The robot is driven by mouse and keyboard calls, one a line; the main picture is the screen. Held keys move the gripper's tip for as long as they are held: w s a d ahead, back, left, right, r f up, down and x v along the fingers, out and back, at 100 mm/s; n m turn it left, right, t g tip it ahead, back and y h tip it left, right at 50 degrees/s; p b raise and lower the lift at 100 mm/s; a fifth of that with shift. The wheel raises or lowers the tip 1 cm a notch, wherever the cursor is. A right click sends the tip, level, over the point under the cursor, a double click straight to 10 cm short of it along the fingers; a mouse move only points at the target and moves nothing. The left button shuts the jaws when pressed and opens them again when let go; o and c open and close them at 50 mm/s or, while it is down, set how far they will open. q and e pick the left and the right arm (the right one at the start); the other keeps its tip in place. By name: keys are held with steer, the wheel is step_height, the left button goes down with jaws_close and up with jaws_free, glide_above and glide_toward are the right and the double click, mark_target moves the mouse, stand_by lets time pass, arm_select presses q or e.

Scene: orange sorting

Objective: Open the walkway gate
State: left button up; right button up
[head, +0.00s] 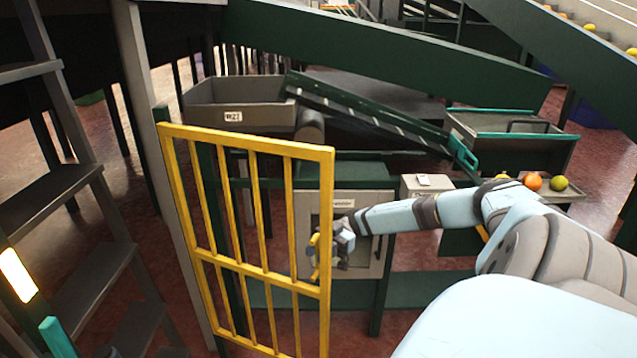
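The yellow barred walkway gate (250,265) stands upright at the left centre of the head view. Its left side meets a grey post (146,150), and its right edge is free. My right arm reaches in from the right, and my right gripper (316,256) is at the gate's right edge, about mid-height. A small yellow handle-like part shows by the fingers. The fingers are small and partly hidden by the gate's edge, so I cannot tell whether they are closed on it. My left gripper is not clearly in view.
A dark stepped ladder (70,190) stands at the far left. Behind the gate are a grey bin (240,103), a green sloping conveyor (370,112) and a grey cabinet (370,262). An orange (532,181) and a green fruit (558,183) lie on a tray at right. Reddish floor shows between.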

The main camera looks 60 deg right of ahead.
steer(key=shift+o, duration=0.4)
steer(key=s+d, duration=0.1)
steer(key=d, duration=1.1)
steer(key=shift+s+b, duration=0.15)
steer(key=shift+b, duration=0.15)
steer(key=shift+r, duration=0.1)
